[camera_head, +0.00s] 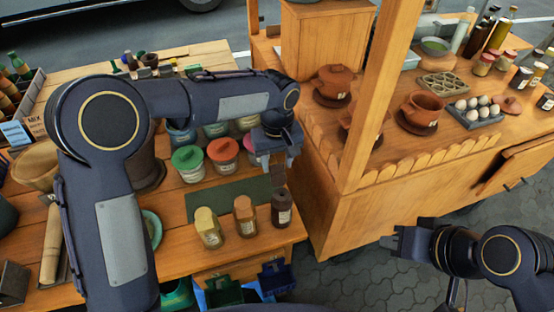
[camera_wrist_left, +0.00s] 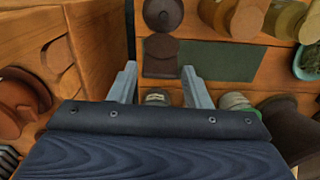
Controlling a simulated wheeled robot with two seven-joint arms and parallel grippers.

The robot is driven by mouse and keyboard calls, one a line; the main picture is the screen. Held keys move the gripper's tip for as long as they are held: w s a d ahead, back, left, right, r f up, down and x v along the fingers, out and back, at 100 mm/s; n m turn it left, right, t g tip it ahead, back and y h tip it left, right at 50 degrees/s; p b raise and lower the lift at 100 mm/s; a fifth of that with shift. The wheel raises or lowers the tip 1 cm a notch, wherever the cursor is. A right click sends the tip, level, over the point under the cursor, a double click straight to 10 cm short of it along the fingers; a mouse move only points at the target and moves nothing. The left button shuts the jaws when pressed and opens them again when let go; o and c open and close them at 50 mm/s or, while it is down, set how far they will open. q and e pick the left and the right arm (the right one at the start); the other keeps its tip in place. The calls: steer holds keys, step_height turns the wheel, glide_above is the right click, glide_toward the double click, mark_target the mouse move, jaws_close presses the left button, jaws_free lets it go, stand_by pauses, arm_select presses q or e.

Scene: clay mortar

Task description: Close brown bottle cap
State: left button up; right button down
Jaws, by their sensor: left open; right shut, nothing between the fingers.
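The brown bottle (camera_head: 282,210) stands at the front right of the left table, last in a row after a yellow and an orange bottle. In the left wrist view the brown bottle (camera_wrist_left: 163,12) is at the top edge. A brown piece that looks like its cap (camera_head: 278,178) is just behind it; it also shows in the left wrist view (camera_wrist_left: 160,58). I cannot tell whether it is joined to the bottle. My left gripper (camera_head: 277,160) is open, its fingers (camera_wrist_left: 160,85) on either side of and short of this piece. My right gripper (camera_head: 393,240) is shut and empty, off to the right.
The yellow bottle (camera_head: 208,228) and orange bottle (camera_head: 244,216) stand left of the brown one. A dark green mat (camera_head: 225,198) lies behind them. Jars with green (camera_head: 187,157) and red (camera_head: 222,150) lids stand further back. A wooden stall (camera_head: 330,215) rises to the right.

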arm_select(q)
steer(key=shift+f, duration=0.2)
jaws_close()
steer(key=s+t+y+b, duration=0.1)
steer(key=s+t+b, duration=0.1)
steer(key=b, duration=0.6)
steer(key=s+d+f+t+b, duration=0.1)
steer(key=t+b, duration=0.3)
steer(key=b, duration=0.4)
steer(key=s+d+f+t+y+b, duration=0.1)
steer(key=s+t+b, duration=0.2)
steer(key=b, duration=0.5)
steer(key=shift+s+y+b, duration=0.15)
steer(key=shift+y+b, duration=0.15)
steer(key=s+f+t+y+b, duration=0.3)
steer(key=t+b, duration=0.8)
steer(key=b, duration=1.4)
steer(key=shift+s+d+f+t, duration=0.3)
steer(key=shift+d+f, duration=0.1)
steer(key=shift+f, duration=0.55)
jaws_free()
